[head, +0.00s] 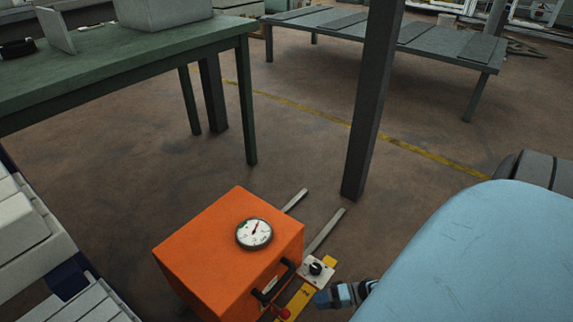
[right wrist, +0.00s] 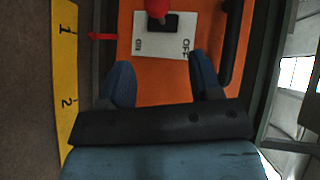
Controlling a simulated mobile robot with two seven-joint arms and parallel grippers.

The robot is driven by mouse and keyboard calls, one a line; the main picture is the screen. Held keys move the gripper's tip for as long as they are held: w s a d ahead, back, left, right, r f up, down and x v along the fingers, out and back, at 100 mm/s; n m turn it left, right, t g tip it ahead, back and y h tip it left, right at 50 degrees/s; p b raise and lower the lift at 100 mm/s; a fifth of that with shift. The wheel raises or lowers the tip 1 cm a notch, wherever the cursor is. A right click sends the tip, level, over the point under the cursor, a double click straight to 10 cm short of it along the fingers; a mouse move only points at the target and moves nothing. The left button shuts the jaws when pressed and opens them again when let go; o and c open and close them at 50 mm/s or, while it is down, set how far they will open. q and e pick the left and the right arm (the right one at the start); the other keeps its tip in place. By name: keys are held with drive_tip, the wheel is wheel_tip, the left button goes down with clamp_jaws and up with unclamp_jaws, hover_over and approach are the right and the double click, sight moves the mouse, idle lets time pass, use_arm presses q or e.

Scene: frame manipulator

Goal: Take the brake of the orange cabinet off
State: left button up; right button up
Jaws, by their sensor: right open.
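The orange cabinet (head: 205,250) stands on the floor, with a round dial gauge (head: 254,233) on top and a black handle (head: 272,284) on its right side. In the right wrist view, a switch with a red knob (right wrist: 156,9) sits on a white plate (right wrist: 148,44) on the orange face. The plate reads OFF at its right end; the left label is small, probably ON. My right gripper (right wrist: 162,82) is open, its two fingers apart just below the plate, with nothing between them. In the head view the right gripper (head: 325,297) is beside the cabinet's right side. My left gripper is out of view.
A yellow scale (right wrist: 64,90) with a red pointer (right wrist: 102,36) lies left of the fingers; a black handle (right wrist: 235,45) is close on the right. A plate with a black dial (head: 315,268) and two grey rails (head: 325,230) are beside the cabinet. A dark post (head: 372,100) stands behind.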

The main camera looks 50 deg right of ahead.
sight(281, 310)
drive_tip(key=b+x, duration=0.1)
drive_tip(key=x, duration=0.3)
drive_tip(key=b+x, duration=0.1)
drive_tip(key=x, duration=0.3)
drive_tip(key=b+x, duration=0.1)
drive_tip(key=x, duration=0.3)
drive_tip(key=shift+s+a+f+b, duration=0.2)
drive_tip(key=shift+a+f+b, duration=0.1)
drive_tip(key=shift+w+a, duration=0.4)
drive_tip(key=shift+a, duration=0.05)
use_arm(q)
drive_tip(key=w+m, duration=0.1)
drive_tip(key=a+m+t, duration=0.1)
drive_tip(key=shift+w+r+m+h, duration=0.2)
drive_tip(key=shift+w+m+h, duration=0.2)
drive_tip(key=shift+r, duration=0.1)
